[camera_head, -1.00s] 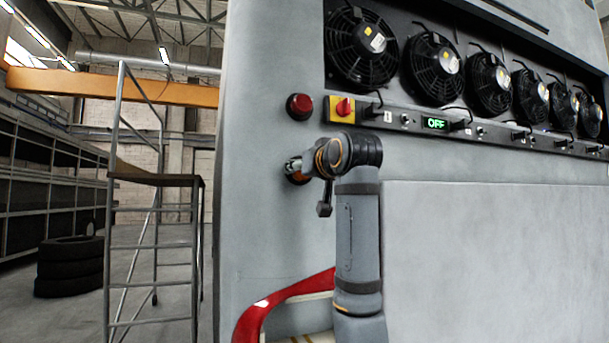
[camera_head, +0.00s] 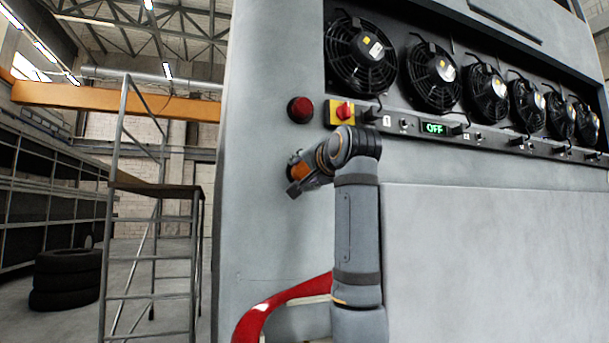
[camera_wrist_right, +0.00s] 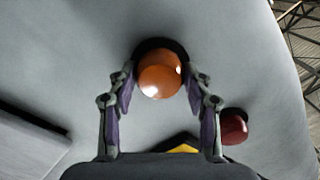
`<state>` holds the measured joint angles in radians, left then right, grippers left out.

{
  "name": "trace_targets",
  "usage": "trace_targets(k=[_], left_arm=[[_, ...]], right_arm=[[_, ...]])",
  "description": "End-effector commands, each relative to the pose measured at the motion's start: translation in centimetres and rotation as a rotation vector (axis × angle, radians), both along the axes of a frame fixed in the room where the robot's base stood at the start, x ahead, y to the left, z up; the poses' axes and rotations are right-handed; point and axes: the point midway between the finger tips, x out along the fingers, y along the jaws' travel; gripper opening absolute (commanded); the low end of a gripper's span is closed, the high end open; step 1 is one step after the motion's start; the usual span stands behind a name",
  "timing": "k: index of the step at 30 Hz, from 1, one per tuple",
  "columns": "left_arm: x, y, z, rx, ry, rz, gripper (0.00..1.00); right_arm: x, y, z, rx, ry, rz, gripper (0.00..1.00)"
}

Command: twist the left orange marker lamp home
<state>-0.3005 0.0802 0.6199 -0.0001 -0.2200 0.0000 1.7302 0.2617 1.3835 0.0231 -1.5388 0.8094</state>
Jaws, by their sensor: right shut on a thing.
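The orange marker lamp (camera_wrist_right: 160,75) sits on the grey coach panel, with a dark round base behind it. It also shows in the head view (camera_head: 299,170), partly hidden by my right gripper (camera_head: 294,172). In the right wrist view my right gripper (camera_wrist_right: 159,84) has one finger on each side of the lamp and is shut on it. The lamp's seating depth on the panel cannot be told. My left gripper is not in either view.
A red lamp (camera_head: 300,109) and a yellow-and-red switch (camera_head: 341,112) are above the orange lamp. Several fans (camera_head: 361,54) line the bay at upper right. A ladder stand (camera_head: 155,190) and stacked tyres (camera_head: 66,278) stand left of the coach.

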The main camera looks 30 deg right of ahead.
Motion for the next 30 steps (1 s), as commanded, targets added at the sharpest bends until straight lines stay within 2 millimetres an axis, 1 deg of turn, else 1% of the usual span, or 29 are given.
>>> trace_targets(k=[8,20,21,25,30], left_arm=[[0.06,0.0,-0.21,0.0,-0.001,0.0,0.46],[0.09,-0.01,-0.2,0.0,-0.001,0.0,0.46],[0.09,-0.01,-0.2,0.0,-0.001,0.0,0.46],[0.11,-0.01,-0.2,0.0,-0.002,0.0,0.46],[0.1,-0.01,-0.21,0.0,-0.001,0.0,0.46]], right_arm=[[-0.11,-0.05,0.17,0.049,-0.018,-0.002,0.19],[-0.1,-0.05,0.17,0.053,-0.018,-0.001,0.19],[-0.1,-0.05,0.17,0.053,-0.018,-0.001,0.55],[-0.07,-0.04,0.12,0.053,-0.016,-0.001,0.73],[-0.04,-0.03,0.06,0.053,-0.015,-0.001,0.73]])
